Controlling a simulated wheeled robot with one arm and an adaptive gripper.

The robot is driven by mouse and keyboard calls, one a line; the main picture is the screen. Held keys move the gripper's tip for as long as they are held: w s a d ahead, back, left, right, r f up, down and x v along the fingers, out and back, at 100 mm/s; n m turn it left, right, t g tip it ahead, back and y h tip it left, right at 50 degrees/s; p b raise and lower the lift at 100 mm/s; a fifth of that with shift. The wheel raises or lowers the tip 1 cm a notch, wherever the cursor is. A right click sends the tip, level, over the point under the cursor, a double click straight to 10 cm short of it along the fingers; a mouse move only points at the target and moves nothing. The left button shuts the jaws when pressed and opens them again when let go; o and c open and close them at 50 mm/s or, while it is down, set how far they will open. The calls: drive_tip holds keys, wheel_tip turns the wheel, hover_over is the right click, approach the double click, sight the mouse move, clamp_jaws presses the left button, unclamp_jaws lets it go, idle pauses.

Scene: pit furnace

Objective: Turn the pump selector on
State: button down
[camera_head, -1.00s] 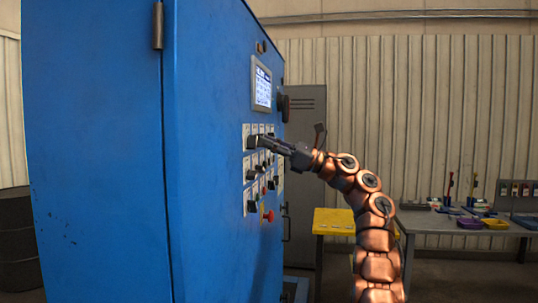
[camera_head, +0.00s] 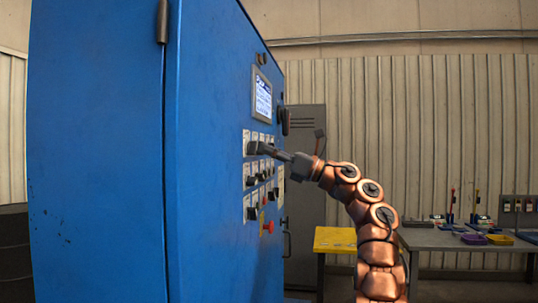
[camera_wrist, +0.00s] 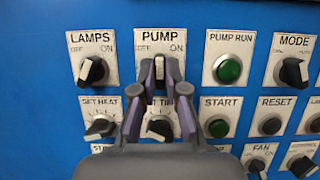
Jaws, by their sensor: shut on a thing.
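The pump selector (camera_wrist: 159,72) is a dark knob with a pale mark on the white plate labelled PUMP, with OFF at left and ON at right. In the wrist view my gripper (camera_wrist: 160,78) has one finger on each side of the knob and is shut on it. The knob's pale mark looks close to upright between OFF and ON; its sides are hidden by the fingers. In the head view my gripper (camera_head: 258,149) reaches the panel from the right, at the upper row of controls, and hides the knob.
Close around are the LAMPS knob (camera_wrist: 92,72), the green PUMP RUN button (camera_wrist: 228,69), the MODE knob (camera_wrist: 292,72) and the START button (camera_wrist: 219,127). A SET HEAT knob (camera_wrist: 100,128) sits below left. A screen (camera_head: 262,94) is above; a red button (camera_head: 268,227) is lower down.

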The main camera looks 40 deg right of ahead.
drive_tip(key=shift+s+r+m+t+h+b, duration=0.1)
drive_tip(key=shift+m+t+h+b, duration=0.5)
drive_tip(key=shift+m, duration=0.6)
drive_tip(key=shift+r+m+t+h+b, duration=0.1)
drive_tip(key=shift+m+t+h+b, duration=0.25)
drive_tip(key=shift+m+b, duration=0.6)
drive_tip(key=shift+m+h, duration=0.25)
drive_tip(key=shift+m, duration=0.2)
drive_tip(key=m+h, duration=0.1)
drive_tip(key=m, duration=0.3)
drive_tip(key=shift+t+h+p, duration=0.3)
drive_tip(key=shift+t+h, duration=0.05)
drive_tip(key=shift+h, duration=0.05)
drive_tip(key=shift+f, duration=0.1)
drive_tip(key=c, duration=1.2)
unclamp_jaws()
drive_tip(key=shift+a, duration=0.1)
